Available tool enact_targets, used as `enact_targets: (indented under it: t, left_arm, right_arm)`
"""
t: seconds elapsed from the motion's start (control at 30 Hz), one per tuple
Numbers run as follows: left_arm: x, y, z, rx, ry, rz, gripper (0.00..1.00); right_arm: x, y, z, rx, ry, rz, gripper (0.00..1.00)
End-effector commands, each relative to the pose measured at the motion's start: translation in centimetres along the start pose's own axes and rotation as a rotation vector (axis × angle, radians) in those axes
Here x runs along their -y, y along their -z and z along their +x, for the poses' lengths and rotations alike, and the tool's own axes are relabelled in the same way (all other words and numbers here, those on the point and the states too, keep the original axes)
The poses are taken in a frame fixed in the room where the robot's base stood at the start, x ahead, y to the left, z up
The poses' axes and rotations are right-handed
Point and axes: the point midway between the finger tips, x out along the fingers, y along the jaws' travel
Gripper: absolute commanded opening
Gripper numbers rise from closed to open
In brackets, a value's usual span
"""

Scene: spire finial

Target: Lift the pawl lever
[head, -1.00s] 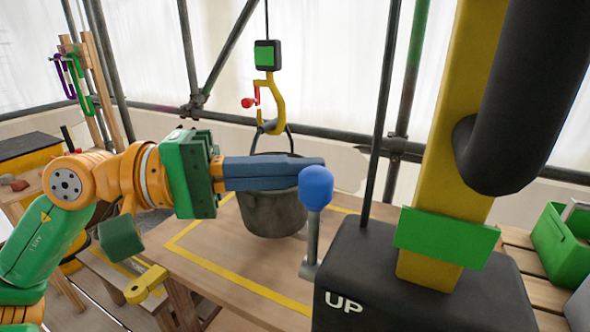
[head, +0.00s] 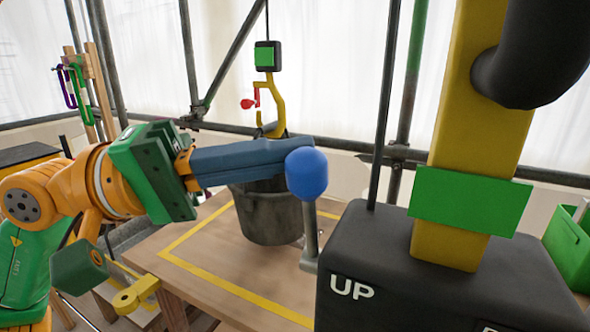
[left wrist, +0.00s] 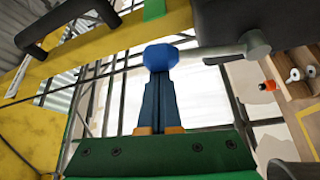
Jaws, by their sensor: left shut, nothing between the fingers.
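The pawl lever is a grey stem with a blue knob (head: 306,175), rising from the side of a black box (head: 420,270) marked UP. In the left wrist view the knob (left wrist: 160,57) sits just past the fingertips, with its grey arm running right. My left gripper (head: 284,158) is shut and empty, its blue fingers pointing right at the knob. In the head view the knob covers the fingertips. They look touching or very close; I cannot tell which. My right gripper is out of view.
A dark bucket (head: 270,215) is behind the lever, with a yellow hook (head: 275,100) at its handle. Below is a wooden table (head: 205,290) with a yellow outline. A yellow post (head: 470,130) with a green plate (head: 470,202) rises from the black box. A green bin (head: 570,250) stands right.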

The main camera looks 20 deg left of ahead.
Motion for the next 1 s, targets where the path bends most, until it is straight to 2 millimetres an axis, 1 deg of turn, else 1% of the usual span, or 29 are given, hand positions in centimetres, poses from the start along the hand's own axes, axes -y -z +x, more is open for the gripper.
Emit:
enact_targets:
  t: [0.03,0.1,0.4,0.7,1.0]
  left_arm:
    - [0.8,-0.7,-0.3,0.002,-0.022,0.033,0.00]
    - [0.8,-1.3,-0.7,0.002,-0.056,0.091,0.00]
    - [0.9,-3.7,-2.1,0.003,-0.188,0.315,0.00]
    - [1.1,-5.2,-3.1,0.001,-0.282,0.474,0.00]
    - [1.3,-5.9,-3.5,0.001,-0.324,0.549,0.00]
  right_arm:
    - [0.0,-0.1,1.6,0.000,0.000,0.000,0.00]
    - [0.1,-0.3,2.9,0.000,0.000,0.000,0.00]
    - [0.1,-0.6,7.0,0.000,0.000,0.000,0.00]
    - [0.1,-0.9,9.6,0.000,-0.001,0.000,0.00]
    - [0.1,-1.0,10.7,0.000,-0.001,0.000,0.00]
